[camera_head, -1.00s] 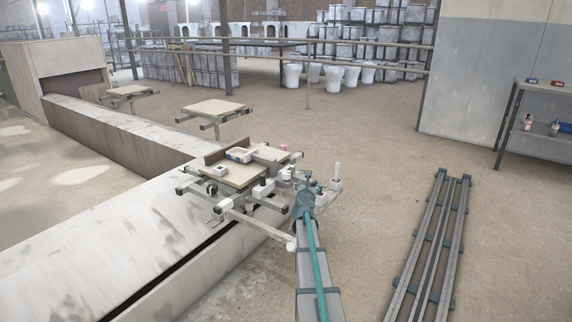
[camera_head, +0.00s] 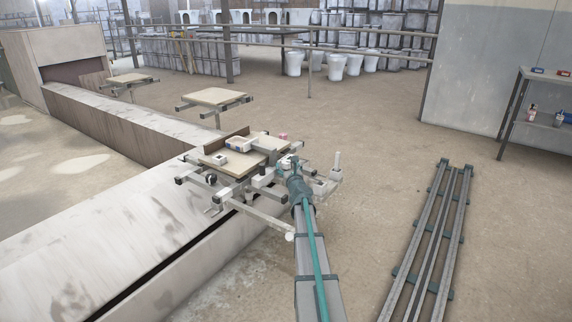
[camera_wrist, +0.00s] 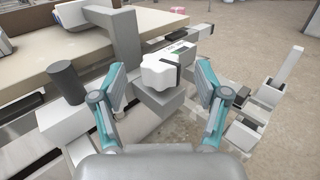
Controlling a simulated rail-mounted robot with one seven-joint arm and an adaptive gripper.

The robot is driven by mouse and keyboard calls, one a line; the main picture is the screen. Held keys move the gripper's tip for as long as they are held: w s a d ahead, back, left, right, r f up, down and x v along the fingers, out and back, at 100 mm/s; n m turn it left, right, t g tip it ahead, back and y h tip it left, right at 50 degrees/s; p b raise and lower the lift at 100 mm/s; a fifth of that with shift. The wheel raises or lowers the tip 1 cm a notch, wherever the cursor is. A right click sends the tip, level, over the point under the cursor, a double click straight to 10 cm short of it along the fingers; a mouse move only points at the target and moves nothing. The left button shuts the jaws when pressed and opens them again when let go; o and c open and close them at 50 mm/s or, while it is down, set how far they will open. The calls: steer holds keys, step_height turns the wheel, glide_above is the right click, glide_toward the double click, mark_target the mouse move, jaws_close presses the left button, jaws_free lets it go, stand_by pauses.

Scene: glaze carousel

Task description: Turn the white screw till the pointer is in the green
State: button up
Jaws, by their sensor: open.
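The white screw (camera_wrist: 160,73) has a lobed knob head and shows in the wrist view, on a grey block. A small dark gauge strip with a greenish patch (camera_wrist: 178,50) lies just behind it; I cannot make out the pointer. My gripper (camera_wrist: 168,93) is open, with one teal-and-grey finger left of the screw and one right of it, both apart from it. In the head view my gripper (camera_head: 291,165) is at the right side of the carousel fixture (camera_head: 240,185), where my arm hides the screw.
A wooden board (camera_head: 220,163) on the fixture carries a white device (camera_head: 240,143). A dark cylinder (camera_wrist: 66,82) stands left of my gripper, and a pale upright post (camera_wrist: 287,68) stands to the right. Floor rails (camera_head: 430,240) lie at the right, with clear floor between.

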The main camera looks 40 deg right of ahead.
mark_target(287, 165)
steer(key=shift+x, duration=1.9)
steer(key=c, duration=1.2)
steer(key=shift+f+b, duration=0.2)
steer(key=shift+b, duration=0.5)
steer(key=shift+f+m+h+b, duration=0.15)
steer(key=shift+m+h+b, duration=0.25)
steer(key=shift+b, duration=0.85)
steer(key=shift+g+h+b, duration=0.5)
steer(key=shift+b, duration=0.55)
steer(key=shift+r+m+b, duration=0.3)
steer(key=shift+r+b, duration=0.05)
